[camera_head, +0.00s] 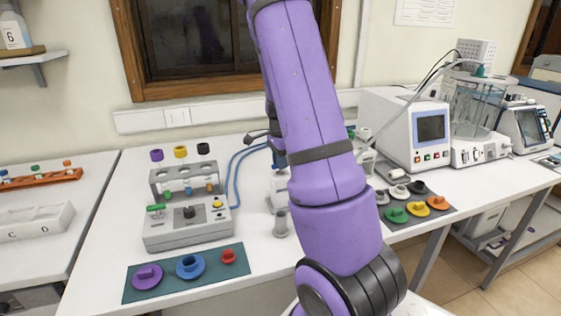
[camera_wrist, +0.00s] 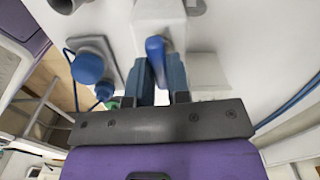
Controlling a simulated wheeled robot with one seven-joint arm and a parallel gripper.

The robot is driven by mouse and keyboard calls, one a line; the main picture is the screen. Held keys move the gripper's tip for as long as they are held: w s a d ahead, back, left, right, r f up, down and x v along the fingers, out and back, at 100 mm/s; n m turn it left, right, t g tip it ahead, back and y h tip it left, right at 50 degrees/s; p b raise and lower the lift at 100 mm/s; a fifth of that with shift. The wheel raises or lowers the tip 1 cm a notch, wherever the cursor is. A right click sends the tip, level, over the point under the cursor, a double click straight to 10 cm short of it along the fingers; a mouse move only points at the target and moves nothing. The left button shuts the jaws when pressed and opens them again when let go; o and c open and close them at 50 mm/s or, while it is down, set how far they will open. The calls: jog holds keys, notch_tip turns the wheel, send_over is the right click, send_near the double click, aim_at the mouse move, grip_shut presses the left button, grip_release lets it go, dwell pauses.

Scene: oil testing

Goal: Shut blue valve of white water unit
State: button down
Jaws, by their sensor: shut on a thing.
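The white water unit (camera_wrist: 158,12) is at the top middle of the wrist view. Its blue valve (camera_wrist: 155,47) shows as an upright blue handle on its front. My gripper (camera_wrist: 158,70) is shut on this blue valve, with a dark blue finger on either side of it.
A grey test device (camera_head: 188,225) with tubes stands left on the table, behind a mat of coloured caps (camera_head: 190,267). Another mat of caps (camera_head: 416,210) lies right of my arm. A blue hose (camera_head: 237,170) runs behind. A white machine (camera_head: 405,125) stands farther right.

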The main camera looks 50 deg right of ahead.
jog(key=shift+m, duration=0.6)
jog(key=c, duration=1.1)
grip_release()
notch_tip(320, 180, up, 11)
jog(key=shift+f, duration=0.1)
